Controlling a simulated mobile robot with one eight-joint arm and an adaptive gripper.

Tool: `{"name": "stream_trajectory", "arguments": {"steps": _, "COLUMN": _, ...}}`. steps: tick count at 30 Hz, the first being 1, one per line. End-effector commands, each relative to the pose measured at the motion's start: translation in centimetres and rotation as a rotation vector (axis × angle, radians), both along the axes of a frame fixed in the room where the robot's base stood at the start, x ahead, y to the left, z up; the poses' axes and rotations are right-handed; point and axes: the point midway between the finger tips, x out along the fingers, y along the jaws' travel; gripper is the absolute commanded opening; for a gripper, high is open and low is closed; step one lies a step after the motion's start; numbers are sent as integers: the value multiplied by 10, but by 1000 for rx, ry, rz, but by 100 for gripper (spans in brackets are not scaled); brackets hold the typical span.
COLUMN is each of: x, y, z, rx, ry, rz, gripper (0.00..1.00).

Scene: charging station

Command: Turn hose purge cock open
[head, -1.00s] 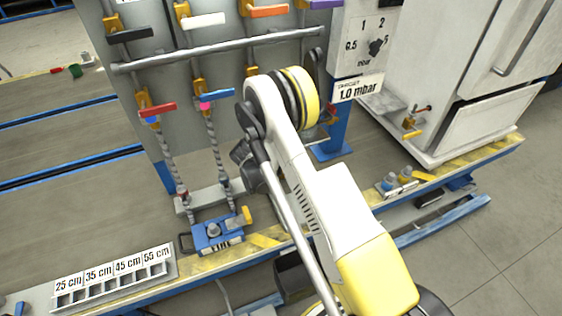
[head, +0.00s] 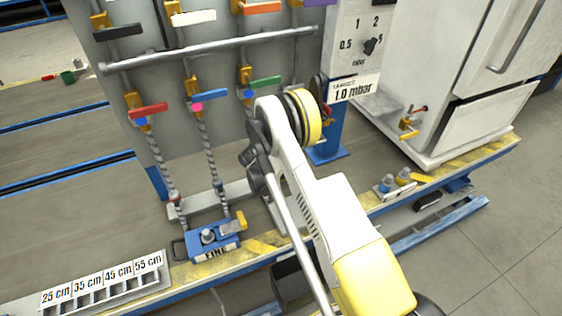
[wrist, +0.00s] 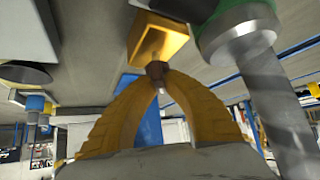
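In the head view a row of hose valves hangs on the grey panel: one with a red handle (head: 148,110), one with a blue handle (head: 206,97) and one with a green handle (head: 264,83). No label tells me which is the purge cock. My gripper is hidden behind my arm in the head view. In the wrist view my gripper (wrist: 157,72) has its yellow fingers converged, dark tips together. They are in front of or against a yellow block (wrist: 160,38); contact is unclear. I see nothing held between them. A green part (wrist: 225,18) is close on the right.
A grey hose (wrist: 275,100) runs down close to the right of my gripper in the wrist view. A horizontal grey pipe (head: 215,48) crosses the panel. A blue block (head: 215,247) with a yellow lever sits below. A white cabinet (head: 480,80) stands right.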

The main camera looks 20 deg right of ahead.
Motion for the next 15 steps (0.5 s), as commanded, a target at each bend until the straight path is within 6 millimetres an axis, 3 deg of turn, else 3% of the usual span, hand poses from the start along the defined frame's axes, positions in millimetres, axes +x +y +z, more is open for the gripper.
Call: {"name": "stream_trajectory", "arguments": {"steps": 15, "x": -1, "y": -1, "z": -1, "rx": 2, "ry": 1, "rz": 108, "gripper": 0}}
